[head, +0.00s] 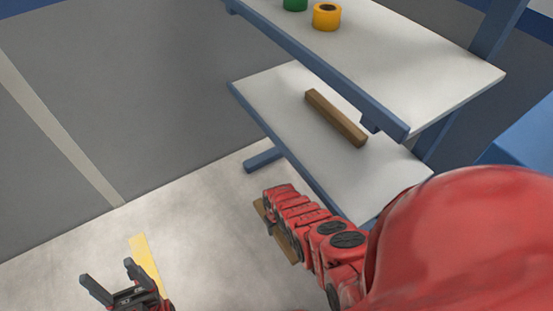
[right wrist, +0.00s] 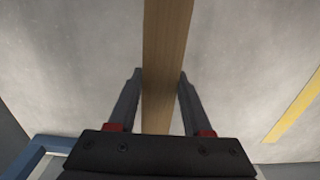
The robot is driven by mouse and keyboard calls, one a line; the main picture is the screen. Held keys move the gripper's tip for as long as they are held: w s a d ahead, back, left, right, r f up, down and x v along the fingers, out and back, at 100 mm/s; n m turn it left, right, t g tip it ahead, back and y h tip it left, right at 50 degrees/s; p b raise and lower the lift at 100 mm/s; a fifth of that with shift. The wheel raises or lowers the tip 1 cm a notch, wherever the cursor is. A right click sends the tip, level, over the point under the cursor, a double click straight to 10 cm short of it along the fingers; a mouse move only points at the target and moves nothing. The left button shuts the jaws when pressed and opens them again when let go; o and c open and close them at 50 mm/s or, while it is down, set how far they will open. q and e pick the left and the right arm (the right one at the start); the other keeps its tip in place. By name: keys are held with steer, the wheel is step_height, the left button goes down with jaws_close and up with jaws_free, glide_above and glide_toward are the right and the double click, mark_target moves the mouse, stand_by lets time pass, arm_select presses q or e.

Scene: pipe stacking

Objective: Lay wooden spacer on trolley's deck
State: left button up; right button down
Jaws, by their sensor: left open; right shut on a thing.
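A wooden spacer (right wrist: 167,30), a long brown bar, runs between the fingers of my right gripper (right wrist: 159,75), which is shut on it. In the head view the spacer (head: 259,208) shows only partly, beneath my red right arm; the right fingertips are hidden there. It is held over the pale floor, beside the blue-framed rack. A second wooden bar (head: 335,118) lies on the rack's lower white board (head: 290,135). My left gripper (head: 106,270) is open and empty at bottom left. I cannot tell for sure which thing is the trolley.
The rack's upper board (head: 410,55) carries a yellow ring-shaped piece (head: 326,17) and a green one (head: 295,4). A blue surface (head: 525,140) stands at the right edge. A yellow strip (head: 147,262) marks the floor. The floor at left is clear.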

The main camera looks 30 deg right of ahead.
steer(key=shift+w+a+r, duration=0.2)
steer(key=shift+r, duration=0.25)
steer(key=shift+w+a+r+n+p, duration=0.15)
steer(key=shift+w+a+r+p, duration=0.1)
steer(key=shift+r+p, duration=0.25)
steer(key=shift+w+a+r+n+p, duration=0.1)
steer(key=shift+w+r+n+p, duration=0.1)
steer(key=shift+r+p, duration=0.25)
steer(key=shift+w+a+r, duration=0.1)
steer(key=shift+a, duration=0.1)
steer(key=shift+w+a+r+p, duration=0.15)
steer(key=shift+w+r+p, duration=0.1)
steer(key=shift+r, duration=0.2)
steer(key=shift+w+a+r+p, duration=0.1)
steer(key=shift+a+r+p, duration=0.1)
steer(key=shift+r, duration=0.25)
steer(key=shift+w+a+r+n, duration=0.1)
steer(key=shift+a+r+n, duration=0.05)
steer(key=shift+r+n, duration=0.1)
steer(key=shift+n, duration=0.4)
steer(key=shift+w+a+r+p, duration=0.35)
steer(key=shift+r+p, duration=0.2)
steer(key=shift+r, duration=0.25)
steer(key=shift+w+a+r+p, duration=0.3)
steer(key=shift+r+p, duration=0.2)
steer(key=shift+r, duration=0.3)
steer(key=shift+w+a+r+p, duration=0.35)
steer(key=shift+r+p, duration=0.2)
steer(key=shift+r, duration=0.25)
